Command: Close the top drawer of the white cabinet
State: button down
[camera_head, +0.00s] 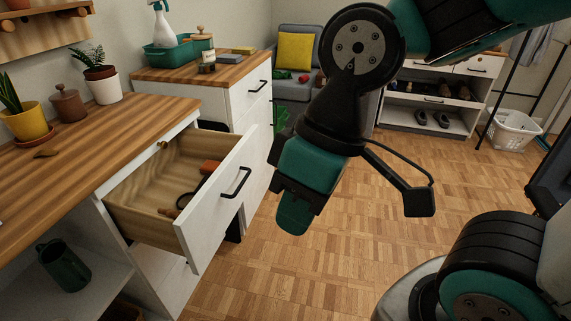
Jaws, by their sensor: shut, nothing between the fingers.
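The white cabinet (182,273) stands at the left under a wooden worktop. Its top drawer (213,224) is pulled out, with a white front, a black bar handle (236,184) and a wooden interior. Inside lie an orange-brown item (210,167), a dark round item and small things I cannot make out. My gripper (293,219) is to the right of the drawer front, pointing down, with teal fingers. It looks shut and empty. It appears apart from the drawer front, though the exact distance in depth is hard to tell.
A dark green mug (63,266) lies tilted on the open shelf below the worktop (60,190). Potted plants and a brown jar stand on the worktop. A second white cabinet (247,97) stands behind. The parquet floor (330,262) is clear in front of the drawer.

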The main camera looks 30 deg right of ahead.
aim_at(133, 205)
jog(key=u, duration=0.9)
jog(key=k, duration=0.1)
jog(key=z, duration=1.6)
jog(key=i, duration=0.8)
jog(key=u, duration=0.45)
